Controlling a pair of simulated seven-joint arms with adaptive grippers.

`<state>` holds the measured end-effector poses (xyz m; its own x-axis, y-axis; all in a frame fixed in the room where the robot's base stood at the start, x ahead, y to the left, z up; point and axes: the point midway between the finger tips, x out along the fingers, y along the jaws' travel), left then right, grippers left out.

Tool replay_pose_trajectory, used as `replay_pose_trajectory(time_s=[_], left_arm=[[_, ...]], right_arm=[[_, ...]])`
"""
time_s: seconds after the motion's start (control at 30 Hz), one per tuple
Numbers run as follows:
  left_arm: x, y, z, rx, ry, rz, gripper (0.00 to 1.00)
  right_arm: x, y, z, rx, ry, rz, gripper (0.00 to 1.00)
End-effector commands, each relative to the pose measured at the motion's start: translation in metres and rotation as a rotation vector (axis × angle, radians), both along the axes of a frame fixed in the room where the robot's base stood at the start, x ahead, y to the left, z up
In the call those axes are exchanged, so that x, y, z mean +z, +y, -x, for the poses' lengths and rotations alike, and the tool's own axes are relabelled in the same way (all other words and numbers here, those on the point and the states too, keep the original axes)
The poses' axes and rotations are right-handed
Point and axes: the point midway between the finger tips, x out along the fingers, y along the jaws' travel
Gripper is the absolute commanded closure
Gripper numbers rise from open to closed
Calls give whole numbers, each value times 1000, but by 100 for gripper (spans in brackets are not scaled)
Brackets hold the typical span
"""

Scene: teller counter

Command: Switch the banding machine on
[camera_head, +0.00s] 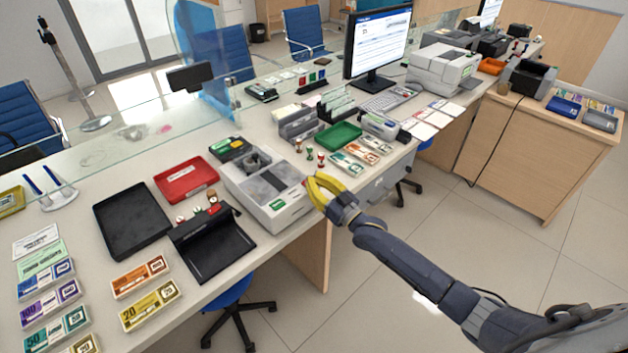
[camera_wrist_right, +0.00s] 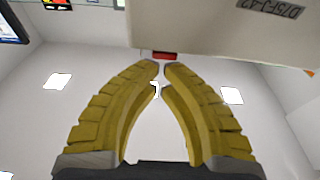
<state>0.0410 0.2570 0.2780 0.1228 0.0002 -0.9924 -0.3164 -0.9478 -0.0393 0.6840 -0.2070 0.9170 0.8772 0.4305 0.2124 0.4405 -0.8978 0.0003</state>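The banding machine (camera_head: 287,213) is a light grey box with a darker grey top, standing at the counter's front edge in the head view. My right gripper (camera_head: 313,180) is beside its right side, with yellow fingers pointing at it. In the right wrist view, the fingertips (camera_wrist_right: 161,68) are drawn together with only a thin gap and nothing held between them. A small red switch (camera_wrist_right: 165,56) shows just beyond the tips, below the machine's pale casing (camera_wrist_right: 215,25). I cannot tell whether the tips touch the switch. My left gripper is not in view.
Stamps (camera_head: 321,158) and a green tray (camera_head: 338,136) stand right of the machine. A black device (camera_head: 212,243), a red tray (camera_head: 186,180) and a black tray (camera_head: 131,219) lie to its left, with banknote bundles (camera_head: 149,305) nearer. The floor in front is open.

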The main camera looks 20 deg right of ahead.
Motion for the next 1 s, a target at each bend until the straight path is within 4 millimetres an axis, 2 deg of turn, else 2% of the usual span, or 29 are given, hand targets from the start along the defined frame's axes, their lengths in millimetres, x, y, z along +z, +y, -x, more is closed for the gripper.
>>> replay_pose_trajectory(time_s=[0.13, 0.23, 0.53, 0.67, 0.83, 0.87, 1.0], left_arm=[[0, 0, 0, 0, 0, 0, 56], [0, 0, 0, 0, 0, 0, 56], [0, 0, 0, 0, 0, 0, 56], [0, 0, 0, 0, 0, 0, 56], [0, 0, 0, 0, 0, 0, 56], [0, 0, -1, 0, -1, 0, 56], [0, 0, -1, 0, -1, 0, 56]], right_arm=[[-3, 0, 1, 0, 1, 0, 100], [-13, -2, 4, -1, 2, 0, 100], [-7, -1, 3, 1, -1, -1, 100], [5, 2, 4, 6, -2, -2, 100], [34, 8, 5, 17, -4, -1, 100], [24, 3, 12, 16, 5, 2, 100], [11, -9, 34, 15, 4, 0, 100]])
